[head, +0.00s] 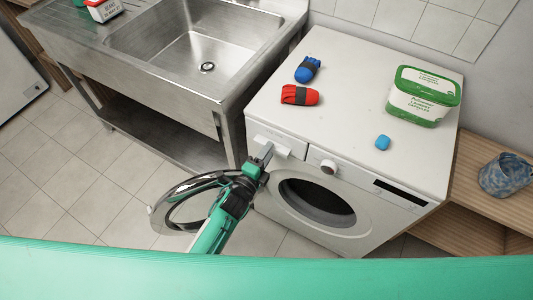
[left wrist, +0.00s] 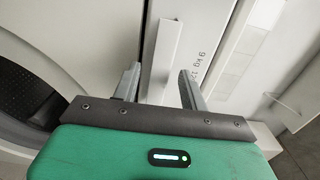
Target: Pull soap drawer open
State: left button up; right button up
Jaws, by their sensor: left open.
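The white washing machine (head: 345,85) stands right of the sink. Its soap drawer (head: 290,142) is at the upper left of the front, below the top edge; I cannot tell whether it is slightly out. My left gripper (head: 264,154) is at the drawer front with its jaws open. In the left wrist view, the pale drawer handle (left wrist: 165,58) runs lengthwise ahead of the gap between the two grey fingers of the left gripper (left wrist: 158,88), with visible space on both sides. Contact with the handle cannot be made out. My right gripper is not in view.
The round door (head: 160,207) hangs open to the left, beside my left arm. A red bundle (head: 299,95), a blue bundle (head: 307,69), a small blue item (head: 382,142) and a green-and-white capsule box (head: 424,96) lie on top. The steel sink (head: 205,50) stands left.

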pick_arm(q)
grip_shut()
jog(key=p+v, duration=0.2)
jog(key=v, duration=1.7)
jog(key=shift+p, duration=0.3)
grip_release()
jog(key=shift+s, duration=0.1)
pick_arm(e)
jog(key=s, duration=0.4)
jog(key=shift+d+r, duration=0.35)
pick_arm(q)
jog(key=shift+s+a, duration=0.1)
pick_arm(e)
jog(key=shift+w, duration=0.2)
